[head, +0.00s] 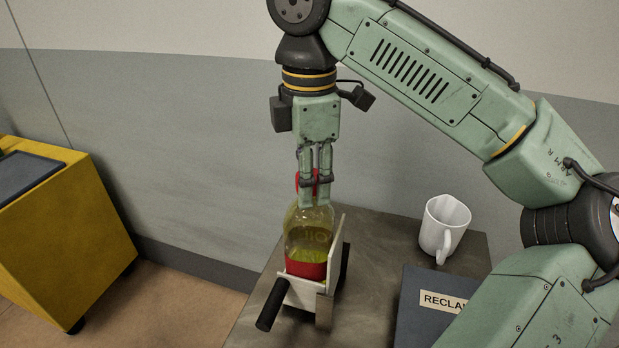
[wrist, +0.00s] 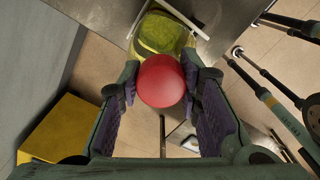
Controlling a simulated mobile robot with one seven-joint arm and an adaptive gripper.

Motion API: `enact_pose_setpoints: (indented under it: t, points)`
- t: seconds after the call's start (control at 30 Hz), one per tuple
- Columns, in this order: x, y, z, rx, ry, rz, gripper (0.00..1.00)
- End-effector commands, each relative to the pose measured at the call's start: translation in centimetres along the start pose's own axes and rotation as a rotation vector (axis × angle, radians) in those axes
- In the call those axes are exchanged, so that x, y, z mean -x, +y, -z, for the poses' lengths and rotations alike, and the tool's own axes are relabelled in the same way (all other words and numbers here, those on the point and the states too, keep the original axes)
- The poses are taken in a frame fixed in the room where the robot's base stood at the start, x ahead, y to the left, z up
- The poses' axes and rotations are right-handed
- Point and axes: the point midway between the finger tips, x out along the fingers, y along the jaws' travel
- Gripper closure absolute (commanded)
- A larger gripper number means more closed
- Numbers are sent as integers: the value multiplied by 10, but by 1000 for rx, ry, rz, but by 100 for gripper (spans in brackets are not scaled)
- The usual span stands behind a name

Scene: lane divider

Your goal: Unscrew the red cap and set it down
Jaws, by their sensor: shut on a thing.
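My gripper (head: 315,200) points straight down with its two fingers shut on the red cap (head: 298,182), at the top of a clear bottle (head: 309,236) with yellow-green liquid. In the wrist view the round red cap (wrist: 161,80) sits between the finger pads, and part of the yellow-green bottle (wrist: 163,34) shows beyond it. The bottle stands upright in a pale holder (head: 303,293) with a red band near its base. The fingers hide the bottle's neck, so I cannot tell whether the cap still touches it.
The holder has a black handle (head: 272,304) at its front left. A white mug (head: 443,226) and a dark box (head: 420,283) with a partly hidden label stand right on the table (head: 375,245). Bare tabletop lies between holder and mug. A yellow cabinet (head: 75,240) stands apart at left.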

Motion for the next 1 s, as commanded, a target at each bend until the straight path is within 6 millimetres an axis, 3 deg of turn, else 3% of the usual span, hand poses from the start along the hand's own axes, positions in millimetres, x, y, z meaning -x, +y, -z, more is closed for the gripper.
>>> enact_pose_setpoints:
  t: [0.7,1.0]
  points:
    - [0,0,0,289,0,0,92]
    - [0,0,0,324,0,0,92]
